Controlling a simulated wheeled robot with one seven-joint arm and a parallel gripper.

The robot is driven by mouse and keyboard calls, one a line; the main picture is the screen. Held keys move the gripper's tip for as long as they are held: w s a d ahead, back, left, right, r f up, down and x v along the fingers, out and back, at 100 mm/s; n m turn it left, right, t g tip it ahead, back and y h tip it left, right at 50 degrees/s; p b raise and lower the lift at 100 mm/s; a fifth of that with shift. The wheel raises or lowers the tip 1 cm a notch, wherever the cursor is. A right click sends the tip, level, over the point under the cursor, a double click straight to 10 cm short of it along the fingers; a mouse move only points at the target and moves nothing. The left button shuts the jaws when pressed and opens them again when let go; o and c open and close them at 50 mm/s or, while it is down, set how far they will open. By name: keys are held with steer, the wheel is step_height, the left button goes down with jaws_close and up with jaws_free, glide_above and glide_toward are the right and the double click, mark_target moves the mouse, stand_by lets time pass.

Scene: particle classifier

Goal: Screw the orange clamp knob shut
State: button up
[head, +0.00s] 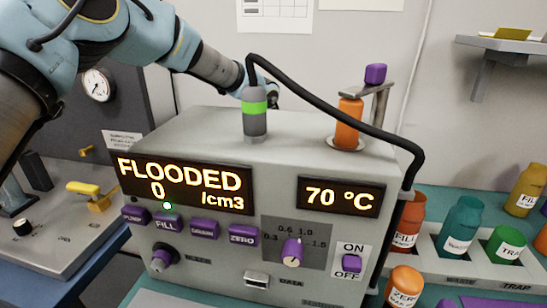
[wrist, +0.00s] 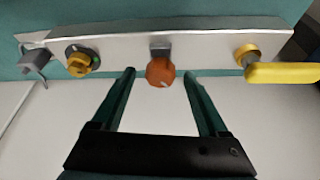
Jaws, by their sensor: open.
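The orange clamp knob (wrist: 160,72) shows in the wrist view, on a grey bracket at the middle of a pale metal rail. My gripper (wrist: 160,75) is open, with one dark green finger on each side of the knob. The fingertips are about level with the knob in the picture, and gaps show on both sides. I cannot tell how deep the fingers reach around it. In the head view my arm extends behind the grey instrument, and the gripper's fingers are hidden there. The clamp knob is not clearly visible in the head view.
A yellow knob (wrist: 79,62) sits left on the rail, and a yellow lever handle (wrist: 283,72) sticks out at right. In the head view, the grey instrument (head: 200,125) carries a black cable and an orange vial (head: 347,125). Several bottles stand in a rack at right.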

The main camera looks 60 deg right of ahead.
jaws_close()
stand_by(0.5)
steer(key=shift+w+r+m+p, duration=0.1)
steer(key=shift+w+m+p, duration=0.05)
steer(key=shift+m+p, duration=0.15)
steer(key=m+g+p, duration=0.1)
steer(key=m+p, duration=0.1)
steer(key=shift+r+m, duration=0.1)
steer(key=shift+m, duration=0.2)
steer(key=shift+m+g+p, duration=0.7)
steer(key=shift+m, duration=0.8)
jaws_free()
